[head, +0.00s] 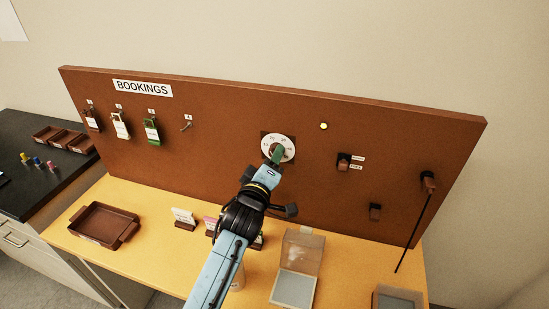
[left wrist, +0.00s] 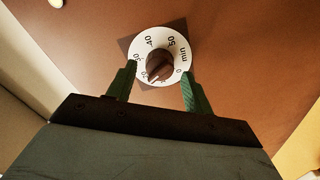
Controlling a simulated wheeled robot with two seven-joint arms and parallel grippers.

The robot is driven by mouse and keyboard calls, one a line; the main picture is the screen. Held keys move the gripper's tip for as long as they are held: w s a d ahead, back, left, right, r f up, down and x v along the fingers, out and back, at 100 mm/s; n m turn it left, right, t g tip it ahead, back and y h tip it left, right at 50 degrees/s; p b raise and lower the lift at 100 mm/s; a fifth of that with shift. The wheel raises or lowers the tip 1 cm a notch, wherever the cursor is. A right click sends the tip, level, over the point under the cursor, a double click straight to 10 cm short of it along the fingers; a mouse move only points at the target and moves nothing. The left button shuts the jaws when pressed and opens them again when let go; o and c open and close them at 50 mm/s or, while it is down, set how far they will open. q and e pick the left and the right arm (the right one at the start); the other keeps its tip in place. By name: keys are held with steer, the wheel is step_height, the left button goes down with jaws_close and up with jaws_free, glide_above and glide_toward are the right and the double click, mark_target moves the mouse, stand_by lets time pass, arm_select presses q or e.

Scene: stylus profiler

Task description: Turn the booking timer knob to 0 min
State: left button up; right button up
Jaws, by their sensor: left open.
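The booking timer is a white dial (head: 282,141) on a brown square plate on the upright board. In the left wrist view its dark brown round knob (left wrist: 158,65) stands at the centre of the white dial (left wrist: 167,37). The dial carries "40", "50", "min" and "0"; a pale mark shows at the knob's lower edge, away from the 0, its exact reading unclear. My left gripper (head: 275,158) is in front of the dial. In the left wrist view its green fingers (left wrist: 158,69) are open, one on each side of the knob, with gaps visible. The right gripper is out of view.
The brown board (head: 220,115) carries tags on hooks (head: 120,125), a small light (head: 323,126), a switch (head: 344,162) and a black rod (head: 413,232). On the yellow table are a brown tray (head: 103,224), small cards (head: 184,217) and a clear-lidded box (head: 296,286).

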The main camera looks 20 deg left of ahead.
arm_select(q)
steer(key=shift+w, duration=0.4)
stand_by(0.3)
